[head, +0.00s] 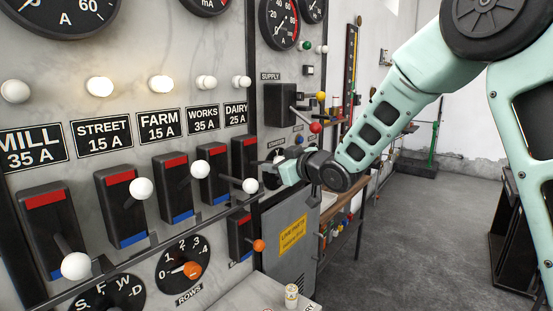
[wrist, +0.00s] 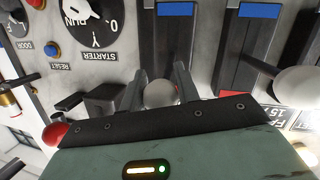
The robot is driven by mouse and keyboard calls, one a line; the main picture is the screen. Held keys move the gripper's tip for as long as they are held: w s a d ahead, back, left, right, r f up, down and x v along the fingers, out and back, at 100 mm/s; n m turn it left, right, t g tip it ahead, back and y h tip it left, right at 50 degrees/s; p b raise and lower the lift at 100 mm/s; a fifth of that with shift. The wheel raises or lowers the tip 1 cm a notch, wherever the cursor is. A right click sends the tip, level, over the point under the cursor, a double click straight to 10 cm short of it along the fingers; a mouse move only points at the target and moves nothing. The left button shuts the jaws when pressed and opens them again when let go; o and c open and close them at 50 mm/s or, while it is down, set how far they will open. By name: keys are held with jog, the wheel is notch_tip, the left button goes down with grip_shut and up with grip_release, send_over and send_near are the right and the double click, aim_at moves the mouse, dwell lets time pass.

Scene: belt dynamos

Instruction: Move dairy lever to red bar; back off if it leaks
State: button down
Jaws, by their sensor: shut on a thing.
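The dairy lever stands under the DAIRY 25 A label (head: 236,114), at the right end of the row. Its dark box (head: 243,160) has a red bar (head: 250,141) at the top in the head view. My gripper (head: 277,160) reaches in from the right in front of this box. In the wrist view, which is upside down, my gripper's fingers (wrist: 160,84) are shut on the lever's pale ball knob (wrist: 160,95).
The works lever's white knob (head: 250,185) sticks out close to the left of my gripper. A red-knobbed supply lever (head: 316,127) is just above my forearm. An orange-knobbed lever (head: 259,245) is below. Street (head: 100,87) and farm (head: 161,83) lamps glow.

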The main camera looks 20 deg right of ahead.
jog(key=r+g+p, duration=0.1)
jog(key=r+h+p, duration=0.1)
jog(key=p, duration=0.1)
jog(key=shift+w+a+r+g, duration=0.15)
jog(key=shift+w+r+g, duration=0.05)
jog(key=shift+g, duration=0.2)
jog(key=shift+w+a+r, duration=0.15)
jog(key=shift+w+r, duration=0.05)
jog(key=shift+r, duration=0.25)
jog(key=shift+w+a+r, duration=0.15)
jog(key=shift+w+r, duration=0.05)
jog(key=shift+r, duration=0.2)
jog(key=c, duration=1)
grip_release()
jog(key=shift+c, duration=0.2)
jog(key=shift+f, duration=0.1)
jog(key=shift+s, duration=0.1)
jog(key=v, duration=1.7)
jog(key=shift+b, duration=0.35)
